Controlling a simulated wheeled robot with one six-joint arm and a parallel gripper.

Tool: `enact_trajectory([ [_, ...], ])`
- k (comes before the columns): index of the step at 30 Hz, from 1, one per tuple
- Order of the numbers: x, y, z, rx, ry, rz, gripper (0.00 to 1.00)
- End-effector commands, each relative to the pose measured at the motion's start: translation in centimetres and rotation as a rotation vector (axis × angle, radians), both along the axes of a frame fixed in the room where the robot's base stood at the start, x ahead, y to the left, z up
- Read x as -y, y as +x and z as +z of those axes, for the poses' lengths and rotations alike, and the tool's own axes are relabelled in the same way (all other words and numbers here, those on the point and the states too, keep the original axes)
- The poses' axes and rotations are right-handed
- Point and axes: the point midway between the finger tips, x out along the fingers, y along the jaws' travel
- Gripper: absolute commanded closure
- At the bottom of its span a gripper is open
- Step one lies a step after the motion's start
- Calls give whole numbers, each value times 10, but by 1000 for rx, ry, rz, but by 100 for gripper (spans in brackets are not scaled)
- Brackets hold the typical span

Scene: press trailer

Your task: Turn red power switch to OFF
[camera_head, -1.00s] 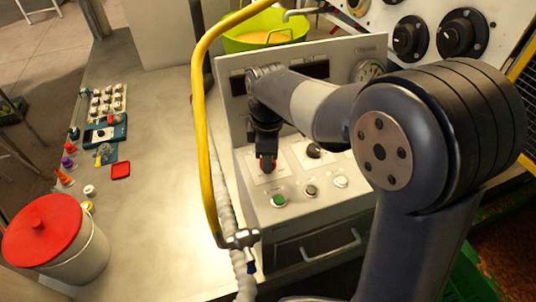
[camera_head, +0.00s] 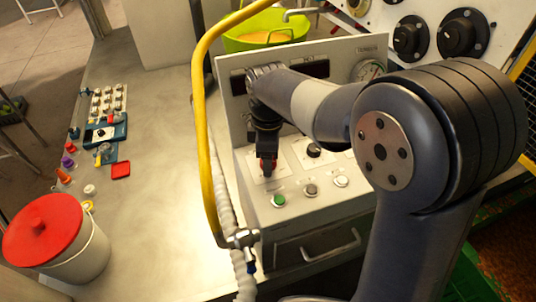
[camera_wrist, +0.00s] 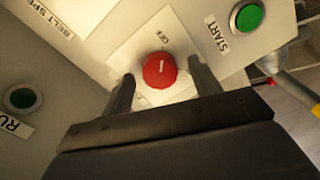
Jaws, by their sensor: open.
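The red power switch (camera_wrist: 159,69) is a round red knob with a white mark, on a pale square plate on the control box. The word OFF is printed beside it in the wrist view. The white mark points roughly toward that word. My gripper (camera_wrist: 161,80) is open, with one finger on each side of the knob. I cannot tell whether the fingers touch it. In the head view my gripper (camera_head: 267,168) points down at the switch, where a little red shows between the fingers.
The green START button (camera_wrist: 248,16) sits close to the switch. Another green button (camera_wrist: 22,98) is at the left of the wrist view. A yellow pipe (camera_head: 203,130) rises left of the control box (camera_head: 322,200). A red-lidded bucket (camera_head: 75,262) stands at lower left.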

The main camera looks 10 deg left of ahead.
Motion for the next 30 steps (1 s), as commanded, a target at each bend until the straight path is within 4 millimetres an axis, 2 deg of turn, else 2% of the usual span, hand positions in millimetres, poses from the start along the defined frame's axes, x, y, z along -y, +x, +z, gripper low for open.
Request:
enact_trajectory([
  [5,-1,1,21,5,4,0,41],
  [12,-1,1,70,5,4,0,41],
  [18,-1,1,98,4,3,0,41],
  [22,0,0,106,2,1,0,41],
  [30,0,0,107,1,1,0,41],
])
